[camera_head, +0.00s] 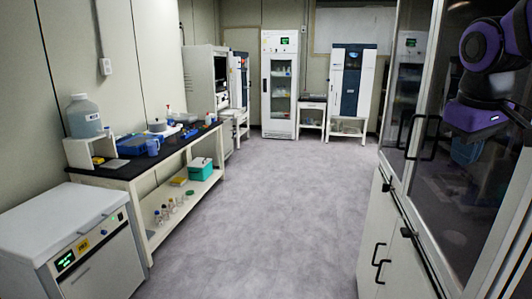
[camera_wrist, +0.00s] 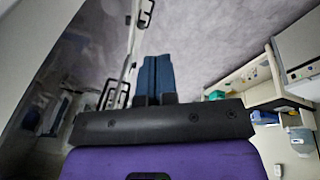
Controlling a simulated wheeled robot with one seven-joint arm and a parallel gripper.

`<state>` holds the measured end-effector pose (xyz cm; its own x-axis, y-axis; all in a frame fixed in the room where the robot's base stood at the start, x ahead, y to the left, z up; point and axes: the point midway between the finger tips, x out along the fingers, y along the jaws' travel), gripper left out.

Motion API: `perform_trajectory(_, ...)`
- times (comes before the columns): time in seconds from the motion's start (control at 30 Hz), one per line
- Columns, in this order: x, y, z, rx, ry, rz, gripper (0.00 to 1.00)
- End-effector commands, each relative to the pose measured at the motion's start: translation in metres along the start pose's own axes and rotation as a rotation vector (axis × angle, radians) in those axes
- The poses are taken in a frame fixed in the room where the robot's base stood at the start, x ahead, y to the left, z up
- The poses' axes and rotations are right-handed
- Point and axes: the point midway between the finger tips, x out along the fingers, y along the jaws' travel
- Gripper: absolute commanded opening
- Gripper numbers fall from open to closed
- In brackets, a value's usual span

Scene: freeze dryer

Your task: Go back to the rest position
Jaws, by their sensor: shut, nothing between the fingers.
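My gripper (camera_wrist: 155,76) shows in the wrist view with its two blue fingers pressed together and nothing between them. It hangs over the grey floor, apart from any object. In the head view my purple and black arm is at the upper right, in front of the glass-fronted cabinet (camera_head: 474,190).
A dark-topped bench (camera_head: 118,172) with a jug and lab items runs along the left wall. A white chest unit (camera_head: 62,225) stands at the front left. A glass-door fridge (camera_head: 280,85) and other machines line the back. The middle floor (camera_head: 265,210) is clear.

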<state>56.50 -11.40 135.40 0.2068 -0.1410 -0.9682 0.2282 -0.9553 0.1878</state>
Motion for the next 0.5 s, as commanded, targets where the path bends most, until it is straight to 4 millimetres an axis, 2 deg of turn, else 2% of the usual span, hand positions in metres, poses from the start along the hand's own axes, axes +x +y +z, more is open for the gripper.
perform_trajectory(0.03, -0.004, -0.007, 0.014, 0.026, 0.031, -0.010, 0.00)
perform_trajectory(0.3, -0.008, -0.051, 0.080, 0.172, 0.173, -0.068, 0.00)
perform_trajectory(0.5, -0.001, -0.073, 0.112, 0.253, 0.244, -0.098, 0.00)
